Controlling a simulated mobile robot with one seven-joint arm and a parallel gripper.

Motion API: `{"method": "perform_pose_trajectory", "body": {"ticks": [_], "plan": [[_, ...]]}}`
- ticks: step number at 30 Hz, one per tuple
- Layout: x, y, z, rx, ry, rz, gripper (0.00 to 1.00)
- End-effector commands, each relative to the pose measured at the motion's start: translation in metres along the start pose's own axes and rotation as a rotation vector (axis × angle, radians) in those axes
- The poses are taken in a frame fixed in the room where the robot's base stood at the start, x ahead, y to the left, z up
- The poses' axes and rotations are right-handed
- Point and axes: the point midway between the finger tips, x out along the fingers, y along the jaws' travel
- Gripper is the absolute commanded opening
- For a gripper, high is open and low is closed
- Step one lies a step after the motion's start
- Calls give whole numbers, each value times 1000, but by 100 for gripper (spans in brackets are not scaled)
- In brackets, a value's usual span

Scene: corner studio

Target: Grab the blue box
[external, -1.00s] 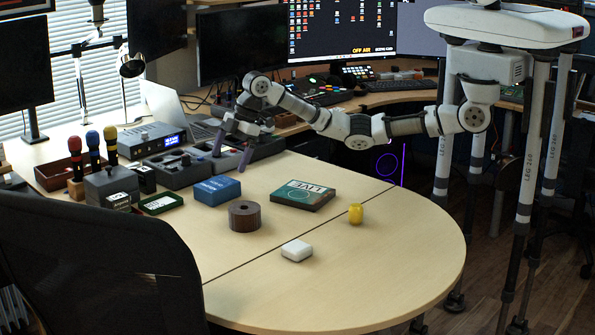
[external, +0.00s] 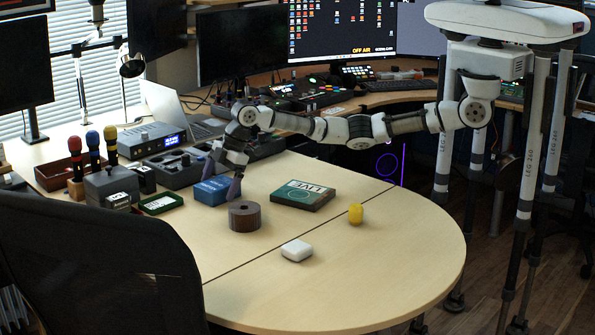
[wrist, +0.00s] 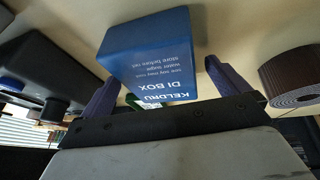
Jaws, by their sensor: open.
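The blue box (external: 212,191) sits on the wooden table, left of the middle in the external view. In the wrist view the blue box (wrist: 152,55) carries white lettering that includes "DI BOX". My gripper (external: 222,180) is at the box, with its fingers pointing down. In the wrist view my gripper (wrist: 160,88) is open, with one purple finger on each side of the box. A gap shows between the box and the right finger. Whether the left finger touches the box I cannot tell.
A brown round roll (external: 244,216) stands close to the box on the right. A green-black "LIVE" box (external: 303,195) lies further right. A dark audio unit (external: 180,168) is behind the box, and a green-edged tray (external: 161,204) is to its left.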

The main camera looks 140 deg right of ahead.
Motion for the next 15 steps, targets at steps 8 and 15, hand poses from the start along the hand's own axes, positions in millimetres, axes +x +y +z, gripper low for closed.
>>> {"method": "perform_pose_trajectory", "body": {"ticks": [8, 15], "plan": [[1, -1, 0, 0, 0, -2, 100], [4, -1, 2, 0, 0, -1, 100]]}}
